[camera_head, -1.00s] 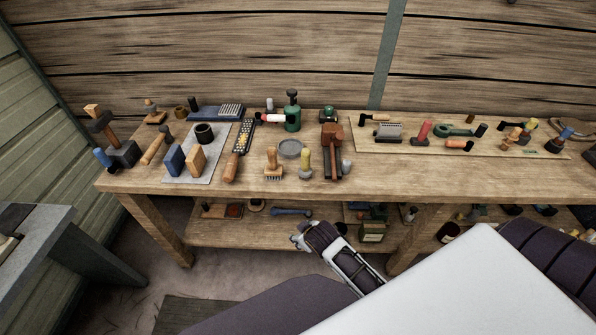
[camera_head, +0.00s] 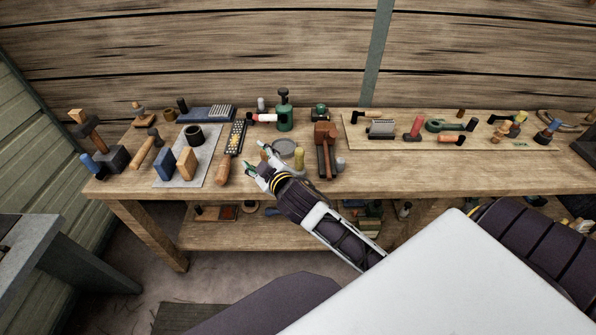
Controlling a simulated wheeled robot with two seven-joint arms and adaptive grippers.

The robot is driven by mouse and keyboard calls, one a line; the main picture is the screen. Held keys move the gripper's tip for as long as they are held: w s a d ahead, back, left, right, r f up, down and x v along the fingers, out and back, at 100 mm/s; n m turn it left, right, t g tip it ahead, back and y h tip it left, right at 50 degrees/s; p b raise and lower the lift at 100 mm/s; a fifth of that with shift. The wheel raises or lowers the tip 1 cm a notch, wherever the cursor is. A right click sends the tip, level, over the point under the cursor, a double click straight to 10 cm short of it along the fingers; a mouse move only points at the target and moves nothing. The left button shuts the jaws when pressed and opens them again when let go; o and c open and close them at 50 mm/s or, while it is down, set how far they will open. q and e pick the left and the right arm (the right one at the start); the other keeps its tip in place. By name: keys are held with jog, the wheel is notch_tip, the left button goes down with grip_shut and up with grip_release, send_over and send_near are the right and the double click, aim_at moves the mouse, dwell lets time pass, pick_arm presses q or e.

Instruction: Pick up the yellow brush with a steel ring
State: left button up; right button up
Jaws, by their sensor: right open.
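A wooden-handled brush (camera_head: 264,151) is mostly hidden behind the gripper. My left gripper is not in view.
A perforated rasp (camera_head: 235,138) lies left of the gripper. The bench front (camera_head: 420,176) is clear to the right.

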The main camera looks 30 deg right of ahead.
jog(key=w+a+r+n+t+y, duration=0.1)
jog(key=a+r+n+t+y, duration=0.1)
jog(key=a+r+n+y, duration=0.5)
jog(key=w+a+r+n+t+y, duration=0.25)
jog(key=r+n, duration=0.25)
jog(key=r, duration=0.4)
jog(key=s+a+n+g+y, duration=0.6)
jog(key=a+n+g+y, duration=0.4)
jog(key=n+g, duration=0.65)
jog(key=d+f+n+g+h, duration=0.2)
jog(key=d+f+n+h, duration=0.8)
jog(key=f+n, duration=0.15)
jog(key=d+h, duration=0.3)
jog(key=d, duration=0.4)
jog(key=w+d+m+h, duration=0.1)
jog(key=d+h, duration=0.2)
jog(key=d, duration=0.5)
jog(key=w+d+m+g+h, duration=0.1)
jog(key=d+h, duration=0.2)
jog(key=d, duration=0.5)
jog(key=shift+w+r, duration=0.15)
jog(key=shift+r, duration=0.05)
